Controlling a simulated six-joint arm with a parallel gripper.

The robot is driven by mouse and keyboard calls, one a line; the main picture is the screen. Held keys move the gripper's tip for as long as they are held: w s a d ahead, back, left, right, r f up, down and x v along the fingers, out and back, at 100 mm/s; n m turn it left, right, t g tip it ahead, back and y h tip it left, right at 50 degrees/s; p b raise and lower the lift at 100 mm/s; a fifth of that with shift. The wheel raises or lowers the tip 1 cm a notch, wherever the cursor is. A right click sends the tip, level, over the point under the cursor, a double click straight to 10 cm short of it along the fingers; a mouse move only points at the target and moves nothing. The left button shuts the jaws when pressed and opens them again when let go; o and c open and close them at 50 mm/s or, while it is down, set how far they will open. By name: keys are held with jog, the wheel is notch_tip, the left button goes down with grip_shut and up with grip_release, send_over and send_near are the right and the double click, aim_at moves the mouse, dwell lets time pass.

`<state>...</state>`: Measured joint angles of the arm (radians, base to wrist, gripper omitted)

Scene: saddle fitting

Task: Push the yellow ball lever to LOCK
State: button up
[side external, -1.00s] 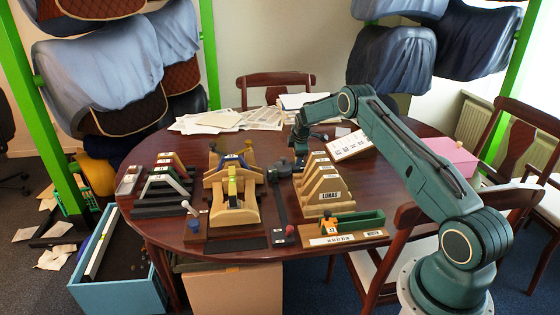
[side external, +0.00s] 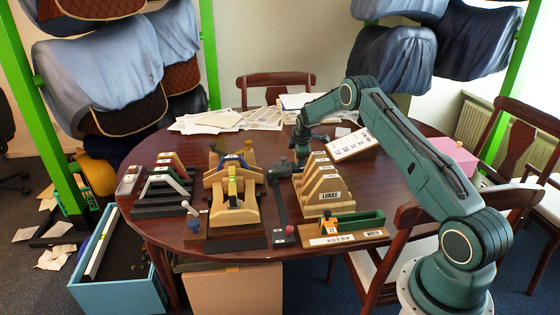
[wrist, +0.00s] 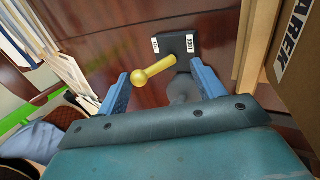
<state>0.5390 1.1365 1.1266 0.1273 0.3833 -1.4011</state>
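The yellow ball lever (wrist: 155,69) shows in the wrist view, its stem running from a dark base plate (wrist: 174,45) to the ball at lower left. The plate has two small white labels, too small to read surely. My gripper (wrist: 160,76) is open, with one blue finger on each side of the lever. The ball is close to the left finger; I cannot tell whether they touch. In the side view my gripper (side external: 300,155) is low over the far middle of the table, and I cannot make out the yellow lever there.
A wooden stand with slanted boards (side external: 322,185) is close to my gripper, on its near side. A dark lever fixture (side external: 280,195), a wooden saddle fixture (side external: 234,205) and a blue-ball lever (side external: 186,204) are to the left. Papers (side external: 235,119) lie behind.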

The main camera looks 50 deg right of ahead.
jog(key=shift+s+a+f, duration=0.1)
jog(key=shift+s+a, duration=0.8)
jog(key=shift+s+a+f, duration=0.1)
jog(key=shift+s+a, duration=0.1)
jog(key=shift+s, duration=0.1)
dwell(0.4)
notch_tip(320, 180, up, 6)
jog(key=shift+w+d, duration=0.2)
jog(key=shift+w, duration=0.05)
dwell(1.0)
jog(key=shift+r, duration=0.2)
